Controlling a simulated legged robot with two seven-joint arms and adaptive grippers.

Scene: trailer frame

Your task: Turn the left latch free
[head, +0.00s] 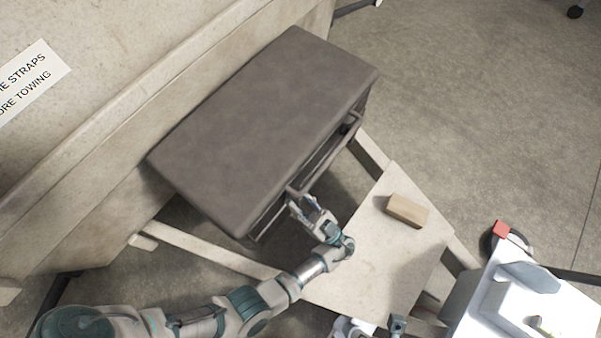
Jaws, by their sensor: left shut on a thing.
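A dark grey-brown box (270,110) with a broad lid sits on the trailer frame against the pale trailer wall. Its front side faces the lower right and carries a long bar or handle (325,165). My left gripper (300,203) reaches the near, left part of this front and is shut on the left latch there. The fingers cover most of the latch, so its turn angle cannot be made out. A small dark fitting (347,127), perhaps the other latch, shows near the far end of the front. I do not see my right gripper clearly.
A wooden block (407,210) lies on a pale plate (385,255) on the frame right of my left gripper. Pale frame beams (205,248) run below the box. White equipment with a red part (501,229) stands at the lower right. Open concrete floor lies at upper right.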

